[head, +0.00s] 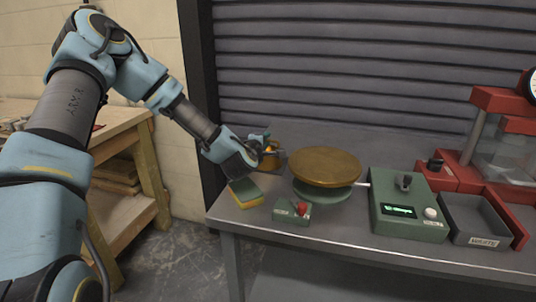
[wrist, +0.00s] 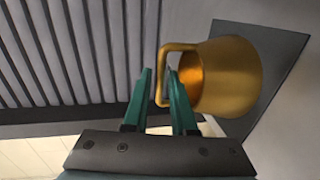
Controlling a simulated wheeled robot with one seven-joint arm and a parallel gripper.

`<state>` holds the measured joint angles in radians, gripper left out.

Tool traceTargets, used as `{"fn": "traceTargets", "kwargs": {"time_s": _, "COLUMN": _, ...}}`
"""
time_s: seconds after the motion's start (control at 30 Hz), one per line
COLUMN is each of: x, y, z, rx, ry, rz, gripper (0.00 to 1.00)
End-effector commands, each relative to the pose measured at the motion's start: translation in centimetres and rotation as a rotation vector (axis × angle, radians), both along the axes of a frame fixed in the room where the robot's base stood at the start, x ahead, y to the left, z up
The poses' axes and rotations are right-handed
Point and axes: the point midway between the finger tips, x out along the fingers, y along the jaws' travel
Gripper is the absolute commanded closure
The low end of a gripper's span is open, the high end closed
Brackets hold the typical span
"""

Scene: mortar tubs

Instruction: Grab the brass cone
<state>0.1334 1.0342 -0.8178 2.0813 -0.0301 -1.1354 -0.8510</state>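The brass cone (wrist: 228,78) is a gold, cup-like piece with a squared loop handle (wrist: 160,78), seen close up in the wrist view. In the head view the brass cone (head: 269,156) is at the back left of the grey bench, partly hidden by my gripper. My gripper (wrist: 160,72) has two teal fingers, one on each side of the handle bar, with narrow gaps showing between. It looks open around the handle. In the head view my gripper (head: 262,146) reaches in from the left at the cone.
A green-yellow sponge (head: 245,193) lies in front of my gripper. A round brass-topped table (head: 325,165), a small box with a red knob (head: 292,210) and a green control box (head: 408,205) stand to the right. A dark tray (head: 475,218) is farther right.

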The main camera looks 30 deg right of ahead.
Motion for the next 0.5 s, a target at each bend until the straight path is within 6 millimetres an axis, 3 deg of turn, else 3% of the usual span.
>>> {"fn": "traceTargets", "kwargs": {"time_s": 0.23, "x": 0.14, "y": -0.11, "z": -0.09, "rx": 0.000, "ry": 0.000, "rz": 0.000, "gripper": 0.75}}
{"fn": "traceTargets", "kwargs": {"time_s": 0.43, "x": 0.14, "y": -0.10, "z": -0.07, "rx": 0.000, "ry": 0.000, "rz": 0.000, "gripper": 0.98}}
{"fn": "traceTargets", "kwargs": {"time_s": 0.5, "x": 0.13, "y": -0.09, "z": -0.07, "rx": 0.000, "ry": 0.000, "rz": 0.000, "gripper": 1.00}}
